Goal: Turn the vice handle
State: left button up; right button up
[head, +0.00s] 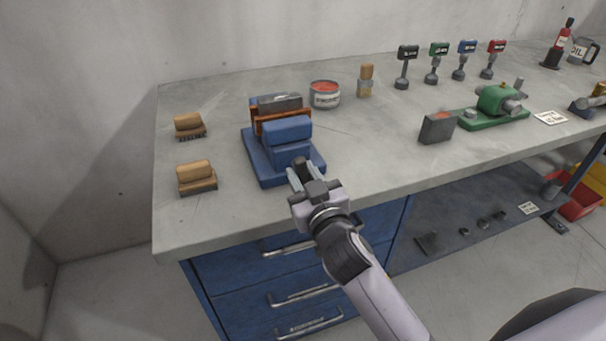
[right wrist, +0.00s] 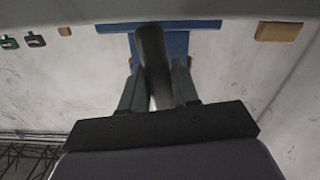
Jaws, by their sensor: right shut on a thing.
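The blue vice (head: 287,132) stands near the front edge of the workbench, in the left half of the head view. A brown-orange piece (head: 268,119) with a grey block on top sits between its jaws. My right gripper (head: 297,178) is at the front of the vice, shut on the dark vice handle (head: 301,166). In the right wrist view the handle (right wrist: 151,58) shows as a dark bar running between the two fingers (right wrist: 158,88), with the blue vice (right wrist: 178,42) behind it. My left gripper is not in view.
Two wooden brushes (head: 196,177) lie left of the vice. A red-topped tin (head: 325,94) and a small wooden brush (head: 366,80) stand behind it. A green machine (head: 497,104) and a grey block (head: 437,127) are to the right. Blue drawers (head: 270,282) are below the bench top.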

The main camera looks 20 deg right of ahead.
grip_shut()
jog(key=shift+n+p, duration=0.35)
jog(key=shift+n, duration=0.75)
jog(key=o, duration=0.6)
grip_release()
